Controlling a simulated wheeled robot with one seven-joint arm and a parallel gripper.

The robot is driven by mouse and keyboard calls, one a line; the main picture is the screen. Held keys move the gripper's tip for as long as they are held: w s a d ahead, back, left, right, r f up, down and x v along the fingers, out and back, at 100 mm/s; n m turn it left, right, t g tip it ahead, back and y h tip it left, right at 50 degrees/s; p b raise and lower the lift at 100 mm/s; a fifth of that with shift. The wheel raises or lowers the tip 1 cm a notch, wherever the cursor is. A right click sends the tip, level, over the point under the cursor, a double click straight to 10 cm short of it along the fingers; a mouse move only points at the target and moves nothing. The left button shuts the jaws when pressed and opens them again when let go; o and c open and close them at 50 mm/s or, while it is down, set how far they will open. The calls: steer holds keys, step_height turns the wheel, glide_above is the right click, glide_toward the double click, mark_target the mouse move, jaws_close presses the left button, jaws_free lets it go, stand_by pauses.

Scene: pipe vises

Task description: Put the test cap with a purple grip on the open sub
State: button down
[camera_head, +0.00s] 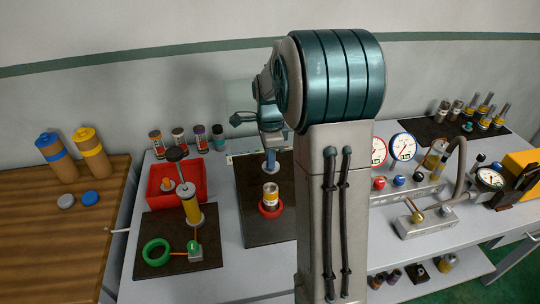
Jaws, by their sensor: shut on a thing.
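My gripper (270,148) points down over the dark mat in the middle of the table and is shut on a small cap. The cap's blue-purple grip (270,159) shows below the jaws; its exact hue is hard to tell. A short upright sub (270,193) with a pale body and yellow band stands in a red ring (270,211) on the dark mat (258,233). The cap is just above the sub's top, roughly in line with it in this view; a small gap seems to show. The jaws are small and partly hidden by my wrist.
At left, a yellow cylinder (191,207) stands on another dark mat with a green ring (156,252), beside a red tray (161,198). Several small jars line the back. Gauges (402,147) and a fitting block (425,221) stand at right. My arm hides the middle right.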

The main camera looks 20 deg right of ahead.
mark_target(270, 171)
steer(key=shift+f+b, duration=2.1)
steer(key=shift+f, duration=0.8)
steer(key=shift+f+b, duration=1)
steer(key=shift+f, duration=0.35)
steer(key=c, duration=1.2)
jaws_free()
step_height(270, 171, up, 14)
steer(key=shift+f+b, duration=0.1)
steer(key=shift+b, duration=0.4)
